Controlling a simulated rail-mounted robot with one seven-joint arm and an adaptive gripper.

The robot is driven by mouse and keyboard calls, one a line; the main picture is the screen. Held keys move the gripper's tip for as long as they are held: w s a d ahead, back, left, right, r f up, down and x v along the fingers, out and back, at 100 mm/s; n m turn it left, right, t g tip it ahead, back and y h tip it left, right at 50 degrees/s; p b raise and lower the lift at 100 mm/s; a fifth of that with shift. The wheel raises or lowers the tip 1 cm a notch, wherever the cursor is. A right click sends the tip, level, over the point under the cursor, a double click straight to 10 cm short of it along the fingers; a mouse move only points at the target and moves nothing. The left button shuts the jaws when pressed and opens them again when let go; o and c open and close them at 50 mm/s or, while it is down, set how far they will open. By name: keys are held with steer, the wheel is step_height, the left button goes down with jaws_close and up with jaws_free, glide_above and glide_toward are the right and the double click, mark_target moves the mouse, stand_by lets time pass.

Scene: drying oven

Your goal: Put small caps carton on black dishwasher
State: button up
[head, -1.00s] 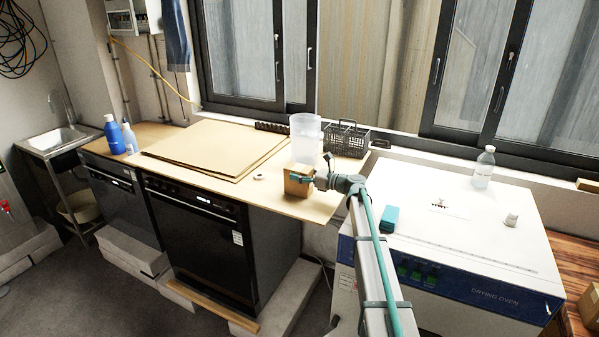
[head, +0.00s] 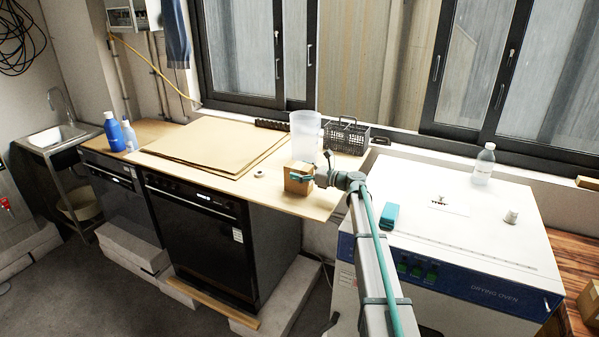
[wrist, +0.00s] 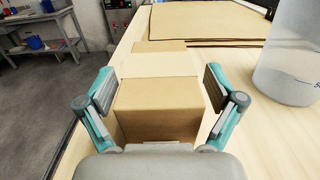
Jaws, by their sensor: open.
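The small caps carton (head: 297,179) is a plain brown box standing upright on the wooden top (head: 230,192) over the black dishwasher (head: 195,245), near the top's right front edge. My gripper (head: 303,177) is at the carton from the right. In the wrist view the carton (wrist: 160,107) sits between the two teal-and-grey fingers (wrist: 160,95), which are open with a gap on each side. The carton's underside is hidden.
A clear plastic beaker (head: 305,136) stands just behind the carton, with a dark basket (head: 346,137) beyond. Flat cardboard sheets (head: 215,145) lie to the left. A white tape roll (head: 260,174) lies near the carton. The drying oven (head: 450,235) stands at right.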

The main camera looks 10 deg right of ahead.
steer(key=b+v, duration=0.2)
steer(key=v, duration=1)
